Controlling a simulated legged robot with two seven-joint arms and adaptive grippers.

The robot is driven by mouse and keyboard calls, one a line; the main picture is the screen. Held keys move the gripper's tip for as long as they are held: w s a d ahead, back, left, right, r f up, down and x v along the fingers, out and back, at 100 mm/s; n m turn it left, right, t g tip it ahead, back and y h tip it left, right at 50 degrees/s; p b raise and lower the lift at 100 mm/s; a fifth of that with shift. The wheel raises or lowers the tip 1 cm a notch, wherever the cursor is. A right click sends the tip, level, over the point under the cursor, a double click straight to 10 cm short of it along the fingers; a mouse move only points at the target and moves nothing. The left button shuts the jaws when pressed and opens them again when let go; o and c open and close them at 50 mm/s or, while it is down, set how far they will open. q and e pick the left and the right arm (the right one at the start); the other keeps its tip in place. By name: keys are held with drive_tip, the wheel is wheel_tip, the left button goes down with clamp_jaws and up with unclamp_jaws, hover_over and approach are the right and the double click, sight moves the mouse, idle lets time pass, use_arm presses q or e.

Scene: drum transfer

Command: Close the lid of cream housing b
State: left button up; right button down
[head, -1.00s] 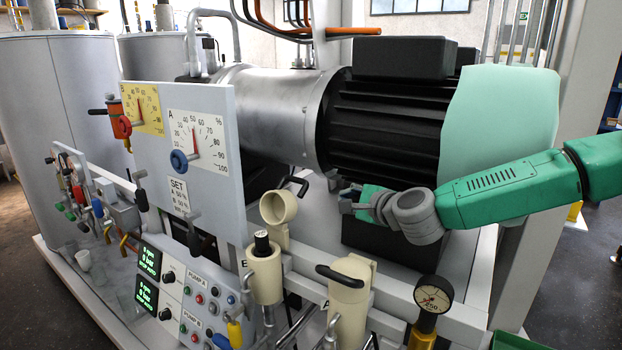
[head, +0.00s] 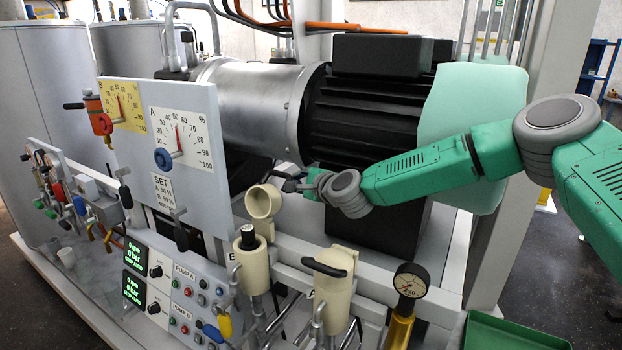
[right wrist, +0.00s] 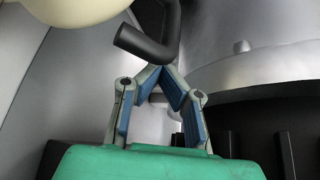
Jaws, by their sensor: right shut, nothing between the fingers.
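Cream housing b (head: 254,270), by the letter B, stands open at the front with a black-topped part showing in its mouth. Its cream lid (head: 263,203) is swung up behind it, its round hollow facing forward. The lid's black bent handle (right wrist: 150,42) shows large in the right wrist view, with part of the cream lid (right wrist: 75,8) at the top left. My right gripper (head: 287,182) is behind the lid at handle height, its fingers shut and empty. In the wrist view its fingertips (right wrist: 161,70) are just below the handle; contact is unclear.
Cream housing a (head: 333,290) stands to the right with its black-handled lid down. A pressure gauge (head: 411,281) is beside it. The gauge panel (head: 185,165) rises close on the left, and the black motor (head: 365,115) is behind my gripper.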

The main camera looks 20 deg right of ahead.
drive_tip(key=s+a+r+n+t+b, duration=0.4)
drive_tip(key=s+a+n+b, duration=0.25)
drive_tip(key=b, duration=0.25)
use_arm(q)
wheel_tip(320, 180, down, 24)
drive_tip(key=s+b, duration=0.1)
drive_tip(key=b, duration=1.4)
drive_tip(key=shift+a+r, duration=0.2)
drive_tip(key=shift+a, duration=0.25)
use_arm(e)
drive_tip(key=shift+s+a+f+n+t+y, duration=0.4)
drive_tip(key=shift+s+a+f+n+y, duration=0.2)
drive_tip(key=shift+s+a+f+n, duration=0.8)
drive_tip(key=shift+s+a+f+n+t+y, duration=0.5)
drive_tip(key=shift+s+a+f+n, duration=0.4)
drive_tip(key=shift+a+n, duration=0.85)
drive_tip(key=shift+s+a+f+n+t+y, duration=0.3)
drive_tip(key=shift+s+a+f+n+y, duration=0.4)
drive_tip(key=shift+s+a+f+n, duration=0.85)
drive_tip(key=shift+w+a+r+m, duration=0.25)
drive_tip(key=shift+w+a+r, duration=0.1)
drive_tip(key=shift+w+r, duration=0.1)
drive_tip(key=shift+f, duration=0.2)
